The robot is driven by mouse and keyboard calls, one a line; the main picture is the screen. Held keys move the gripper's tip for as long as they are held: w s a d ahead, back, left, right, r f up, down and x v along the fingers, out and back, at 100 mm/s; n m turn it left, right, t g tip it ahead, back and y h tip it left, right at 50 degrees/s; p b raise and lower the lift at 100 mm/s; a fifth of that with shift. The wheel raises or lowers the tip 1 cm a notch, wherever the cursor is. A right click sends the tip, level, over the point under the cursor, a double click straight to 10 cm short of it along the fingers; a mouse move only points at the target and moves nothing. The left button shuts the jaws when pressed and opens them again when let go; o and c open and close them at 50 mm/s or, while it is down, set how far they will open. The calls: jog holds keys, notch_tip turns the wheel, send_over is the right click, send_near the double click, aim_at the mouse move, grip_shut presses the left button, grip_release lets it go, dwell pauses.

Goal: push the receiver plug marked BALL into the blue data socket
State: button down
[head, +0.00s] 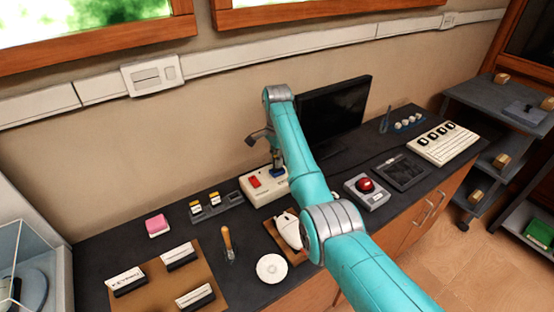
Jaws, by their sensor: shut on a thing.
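A cream box (260,194) on the dark counter has a red socket (254,181) on its left and a blue socket (278,172) on its right. My gripper (276,160) points down directly over the blue socket, behind my teal arm. It is shut on a small plug, which is mostly hidden. I cannot read any mark on it, nor tell whether it touches the socket. A dark rack (217,207) left of the box holds two plugs with yellow labels, and its right end looks empty.
A black monitor (336,108) stands close behind my arm. A white mouse (287,230) on a brown pad, a screwdriver (228,243) and a white disc (271,268) lie in front. A red button box (367,190) is to the right. The wall is close behind.

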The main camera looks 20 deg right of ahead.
jog(key=shift+f, duration=1)
dwell(0.8)
jog(key=c, duration=0.6)
grip_release()
jog(key=shift+r, duration=0.1)
jog(key=shift+r, duration=3.45)
